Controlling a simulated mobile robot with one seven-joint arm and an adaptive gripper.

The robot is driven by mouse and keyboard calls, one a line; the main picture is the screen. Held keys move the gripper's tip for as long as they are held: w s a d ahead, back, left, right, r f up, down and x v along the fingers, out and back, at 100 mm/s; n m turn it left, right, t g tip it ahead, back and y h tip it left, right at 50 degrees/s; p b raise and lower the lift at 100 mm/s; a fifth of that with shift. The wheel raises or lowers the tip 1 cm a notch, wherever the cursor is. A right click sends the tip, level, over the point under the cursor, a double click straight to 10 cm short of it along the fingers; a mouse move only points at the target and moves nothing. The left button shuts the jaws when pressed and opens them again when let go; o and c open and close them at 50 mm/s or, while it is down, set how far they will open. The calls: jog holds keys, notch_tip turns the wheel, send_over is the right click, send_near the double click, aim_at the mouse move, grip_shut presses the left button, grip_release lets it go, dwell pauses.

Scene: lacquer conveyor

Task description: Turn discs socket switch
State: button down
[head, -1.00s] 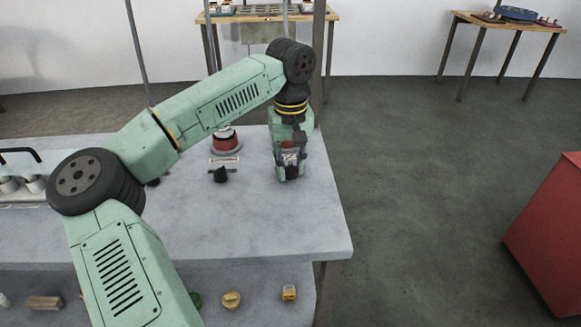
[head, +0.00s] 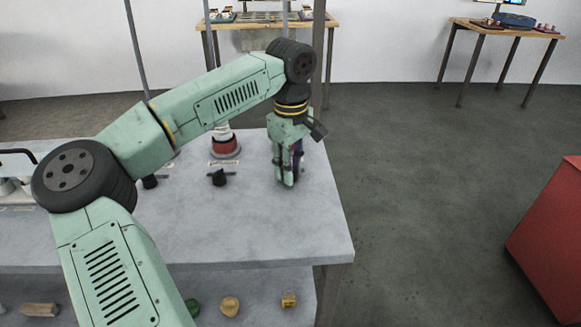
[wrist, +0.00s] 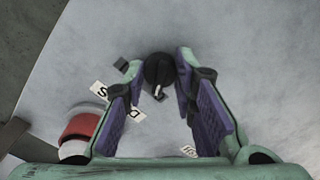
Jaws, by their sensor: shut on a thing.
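My gripper (head: 288,182) points down at the right part of the grey worktop. In the wrist view its purple-lined fingers are on either side of a black round knob (wrist: 158,72) with a white pointer mark, and they are shut on it. In the head view the fingers hide this knob. A white label (wrist: 101,90) lies beside it, partly covered by the left finger; only a few letters show, including an S and a D. Another black knob (head: 218,179) stands to the left of my gripper with a label behind it.
The worktop (head: 290,235) is clear in front of my gripper. A red cabinet (head: 550,230) stands at the right.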

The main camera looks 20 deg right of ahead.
dwell(0.4)
jog(key=c, duration=1.3)
grip_release()
jog(key=shift+r, duration=0.1)
notch_tip(320, 180, up, 12)
jog(key=shift+f, duration=0.1)
